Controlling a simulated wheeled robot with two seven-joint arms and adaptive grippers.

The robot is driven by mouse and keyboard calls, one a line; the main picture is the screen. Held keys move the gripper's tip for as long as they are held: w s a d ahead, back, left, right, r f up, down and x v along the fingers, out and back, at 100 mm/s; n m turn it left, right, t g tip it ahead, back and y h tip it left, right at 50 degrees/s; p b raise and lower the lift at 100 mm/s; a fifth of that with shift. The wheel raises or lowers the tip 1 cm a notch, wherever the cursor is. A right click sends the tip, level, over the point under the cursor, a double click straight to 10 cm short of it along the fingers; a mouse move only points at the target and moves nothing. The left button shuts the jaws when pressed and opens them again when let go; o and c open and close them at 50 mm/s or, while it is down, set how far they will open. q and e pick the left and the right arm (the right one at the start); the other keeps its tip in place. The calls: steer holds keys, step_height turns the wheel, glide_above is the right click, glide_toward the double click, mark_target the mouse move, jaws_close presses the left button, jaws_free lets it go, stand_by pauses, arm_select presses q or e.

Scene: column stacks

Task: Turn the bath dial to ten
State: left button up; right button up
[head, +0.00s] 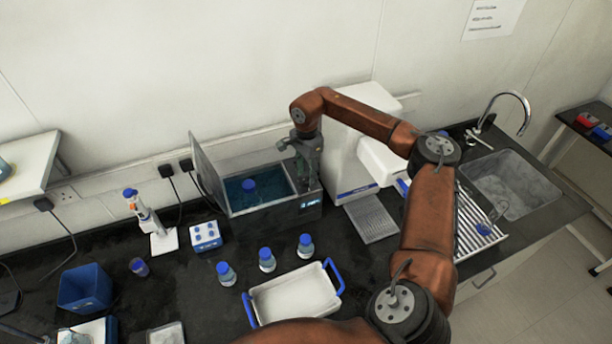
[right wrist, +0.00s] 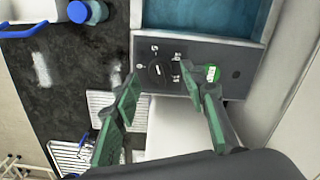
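The water bath (head: 270,208) stands against the back wall, with blue water inside and its lid raised at the left. Its grey front panel (right wrist: 225,52) fills the upper middle of the right wrist view. The black bath dial (right wrist: 157,73) has a pale pointer mark; the small white markings around it are too small to read. My right gripper (head: 308,150) is at the bath's right front corner. In the right wrist view, its green fingers (right wrist: 160,72) are open, with the dial showing between their tips. Contact cannot be told. In the head view the dial is hidden. My left gripper is not in view.
A blue-capped bottle (head: 249,187) is in the bath. Several similar bottles and a white tray with blue handles (head: 295,297) stand in front. A white machine (head: 355,150) stands close at the bath's right, then a sink (head: 515,185). A pipette stand (head: 163,243) is at the left.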

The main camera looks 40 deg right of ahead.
steer(key=shift+f, duration=0.75)
steer(key=shift+c, duration=0.7)
jaws_close()
